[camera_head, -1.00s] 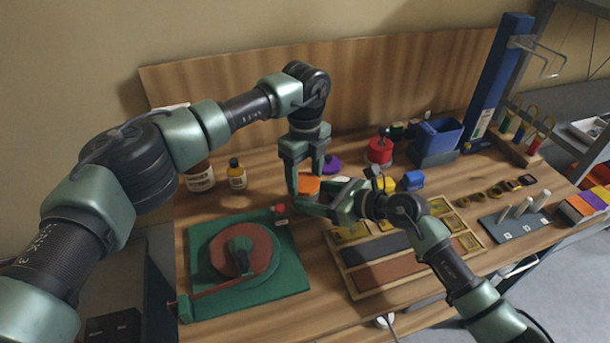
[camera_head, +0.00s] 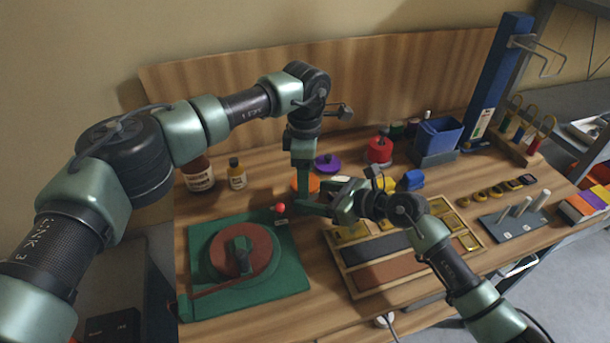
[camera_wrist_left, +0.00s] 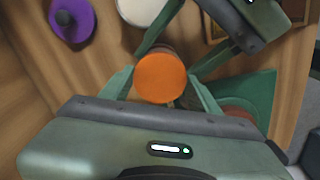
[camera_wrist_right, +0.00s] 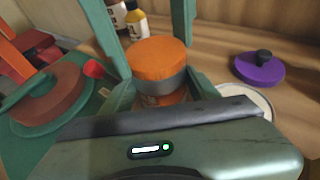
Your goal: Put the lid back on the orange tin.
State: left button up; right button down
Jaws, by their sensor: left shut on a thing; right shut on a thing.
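The orange lid (camera_wrist_left: 160,77) is a flat disc between the fingers of my left gripper (camera_head: 303,190); it also shows in the right wrist view (camera_wrist_right: 157,57), with a grey side band. My left gripper is shut on it from above. The orange tin (camera_wrist_right: 167,98) is directly below, between the fingers of my right gripper (camera_head: 318,198), which is shut on it from the side. The lid looks level and sits over the tin. Whether it is fully seated cannot be told. In the head view my fingers hide most of both.
A purple lid (camera_wrist_right: 259,68) with a black knob and a pale round disc (camera_wrist_right: 246,98) lie beside the tin. A green board with a reddish disc (camera_head: 262,238) is at the left. A compartmented wooden tray (camera_head: 345,272) is at the right. Two bottles (camera_head: 237,176) stand behind.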

pick_arm(q)
jog(key=m, duration=0.5)
jog(key=shift+w+m, duration=0.1)
jog(key=shift+m, duration=0.3)
jog(key=o, duration=1.6)
jog(key=shift+o, duration=0.2)
jog(key=shift+r, duration=0.1)
notch_tip(320, 180, up, 12)
pick_arm(e)
jog(key=shift+c, duration=1.6)
grip_release()
